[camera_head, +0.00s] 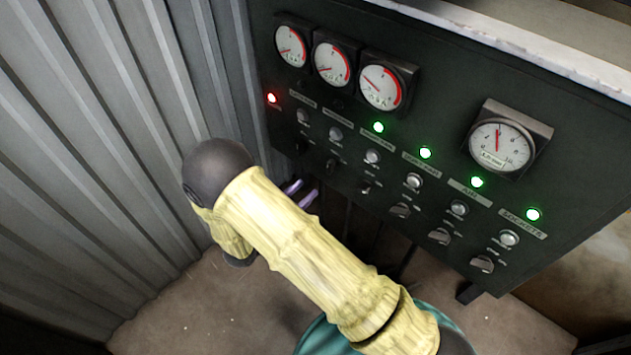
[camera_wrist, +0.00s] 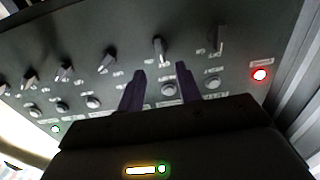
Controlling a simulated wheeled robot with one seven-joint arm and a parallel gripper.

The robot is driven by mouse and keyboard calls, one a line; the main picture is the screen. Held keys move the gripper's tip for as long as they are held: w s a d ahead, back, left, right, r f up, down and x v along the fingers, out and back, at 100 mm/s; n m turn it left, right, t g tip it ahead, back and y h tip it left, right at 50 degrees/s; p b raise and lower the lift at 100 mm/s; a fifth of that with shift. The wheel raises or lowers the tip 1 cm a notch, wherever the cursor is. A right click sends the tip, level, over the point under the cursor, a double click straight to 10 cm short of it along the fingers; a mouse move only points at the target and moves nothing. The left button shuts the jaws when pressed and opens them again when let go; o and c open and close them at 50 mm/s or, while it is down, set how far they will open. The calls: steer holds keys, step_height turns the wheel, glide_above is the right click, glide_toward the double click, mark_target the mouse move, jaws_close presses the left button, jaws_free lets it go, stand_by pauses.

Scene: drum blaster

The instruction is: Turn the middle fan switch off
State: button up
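My gripper's two purple fingers (camera_head: 300,193) are below the panel's left end in the head view. In the wrist view my gripper (camera_wrist: 160,78) is open, fingers apart and empty. The second switch from the red-light end (camera_wrist: 158,48) shows between and beyond the fingertips, apart from them. Its button (camera_wrist: 168,90) shows between the fingers. The arm hides part of the area below the panel.
A red light (camera_head: 271,98) glows at the panel's left end, and several green lights (camera_head: 425,153) glow along it. Round gauges (camera_head: 381,87) stick out above. A neighbouring switch (camera_wrist: 110,60) stands beside the fingers. A corrugated metal wall (camera_head: 100,130) is at the left.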

steer(key=v, duration=0.8)
steer(key=shift+b, duration=0.35)
